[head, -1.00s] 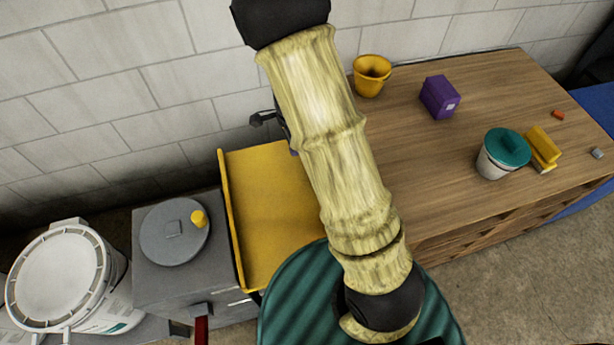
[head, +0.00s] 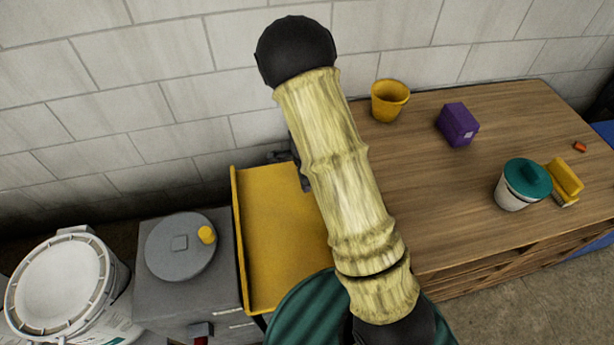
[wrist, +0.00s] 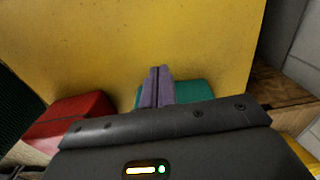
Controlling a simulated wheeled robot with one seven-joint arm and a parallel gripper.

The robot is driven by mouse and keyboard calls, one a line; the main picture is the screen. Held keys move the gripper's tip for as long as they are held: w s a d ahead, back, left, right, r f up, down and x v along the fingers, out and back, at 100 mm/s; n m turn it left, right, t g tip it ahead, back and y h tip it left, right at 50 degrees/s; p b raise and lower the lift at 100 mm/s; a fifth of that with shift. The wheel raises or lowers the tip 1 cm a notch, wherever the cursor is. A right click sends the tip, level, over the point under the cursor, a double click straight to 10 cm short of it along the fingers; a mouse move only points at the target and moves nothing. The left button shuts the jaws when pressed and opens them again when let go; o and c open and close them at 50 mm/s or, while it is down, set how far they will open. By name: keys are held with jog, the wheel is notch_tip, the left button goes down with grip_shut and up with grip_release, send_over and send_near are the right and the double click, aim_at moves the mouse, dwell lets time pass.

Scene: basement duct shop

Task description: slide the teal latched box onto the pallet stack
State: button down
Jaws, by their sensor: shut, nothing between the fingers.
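My gripper (wrist: 159,72) is shut, its two purple-grey fingers pressed together with nothing between them. A teal block-like thing (wrist: 195,92), apparently the teal latched box, shows just behind and beside the fingers in the wrist view. It is partly covered by the fingers and my gripper body, and its latch is not visible. I cannot tell whether the fingers touch it. A yellow panel (wrist: 150,35) lies beyond it. In the head view my arm hides the teal box and most of my gripper. I cannot identify the pallet stack for certain; some wood (wrist: 275,88) shows at the wrist view's right.
A red box (wrist: 72,118) is left of the fingers. In the head view, a wooden-topped bench (head: 440,185) holds a yellow bucket (head: 390,100), purple box (head: 458,124) and teal-lidded tub (head: 520,185). A yellow tray (head: 275,235) and grey cabinet (head: 190,300) stand left of it.

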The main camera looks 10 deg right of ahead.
notch_tip(320, 180, down, 4)
jog(key=shift+r+b, duration=0.25)
jog(key=shift+b, duration=0.05)
jog(key=shift+d+r, duration=0.1)
jog(key=shift+d, duration=1.9)
jog(key=shift+d, duration=0.15)
